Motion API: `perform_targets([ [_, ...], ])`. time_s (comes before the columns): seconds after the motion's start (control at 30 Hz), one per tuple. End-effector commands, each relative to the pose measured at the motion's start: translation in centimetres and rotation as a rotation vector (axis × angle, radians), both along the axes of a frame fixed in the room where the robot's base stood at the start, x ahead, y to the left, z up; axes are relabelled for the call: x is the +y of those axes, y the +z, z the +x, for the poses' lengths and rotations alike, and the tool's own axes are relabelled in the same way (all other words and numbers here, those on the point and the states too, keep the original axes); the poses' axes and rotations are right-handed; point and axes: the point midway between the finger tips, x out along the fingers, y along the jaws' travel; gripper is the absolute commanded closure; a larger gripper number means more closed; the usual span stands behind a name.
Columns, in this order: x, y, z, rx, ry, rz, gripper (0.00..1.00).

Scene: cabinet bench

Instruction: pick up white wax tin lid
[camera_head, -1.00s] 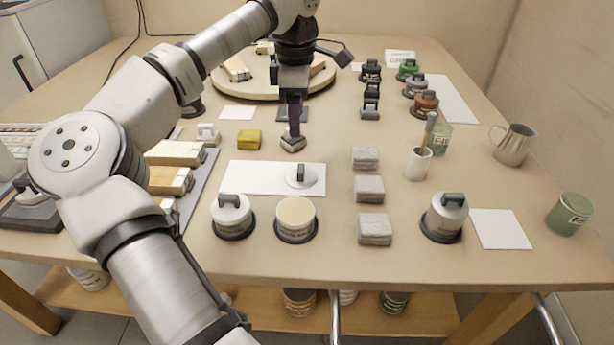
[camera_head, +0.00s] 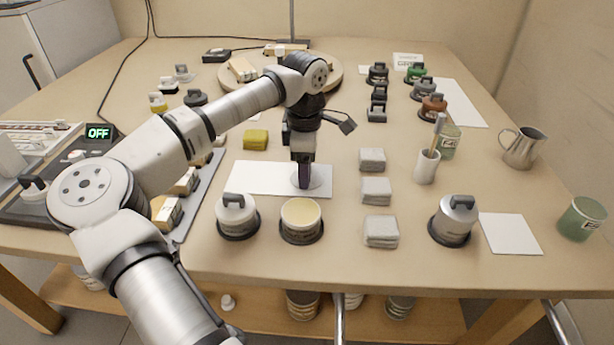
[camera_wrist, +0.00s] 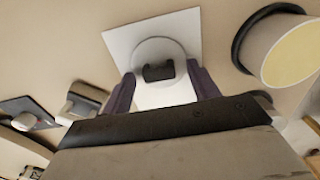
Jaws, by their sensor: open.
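The white wax tin lid (camera_head: 322,177) is a flat white disc lying on a white sheet (camera_head: 255,178). In the head view my gripper (camera_head: 304,186) covers part of it and hides its handle. In the wrist view the lid (camera_wrist: 160,50) shows with its dark handle (camera_wrist: 158,72) upright. The open dark fingers of my gripper (camera_wrist: 162,75) stand on either side of the handle, with gaps visible; their exact height over the lid is unclear. An open tin of cream wax (camera_head: 301,216) stands in front of the sheet.
A lidded white tin (camera_head: 236,215) stands left of the open tin. A cup with a brush (camera_head: 426,166) and a silver-lidded tin (camera_head: 453,220) stand farther right. A yellow block (camera_head: 256,139) lies behind the sheet.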

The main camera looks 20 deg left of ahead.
Motion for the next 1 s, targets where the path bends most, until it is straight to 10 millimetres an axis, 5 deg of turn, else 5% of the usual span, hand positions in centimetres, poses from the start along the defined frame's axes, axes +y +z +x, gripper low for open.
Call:
perform_targets([
  [0.17, 0.0, 0.0, 0.0, 0.000, 0.000, 0.000, 0.40],
  [0.53, 0.0, 0.0, 0.0, 0.000, 0.000, 0.000, 0.88],
  [1.0, 0.1, 1.7, 0.0, 0.000, 0.001, 0.002, 0.88],
])
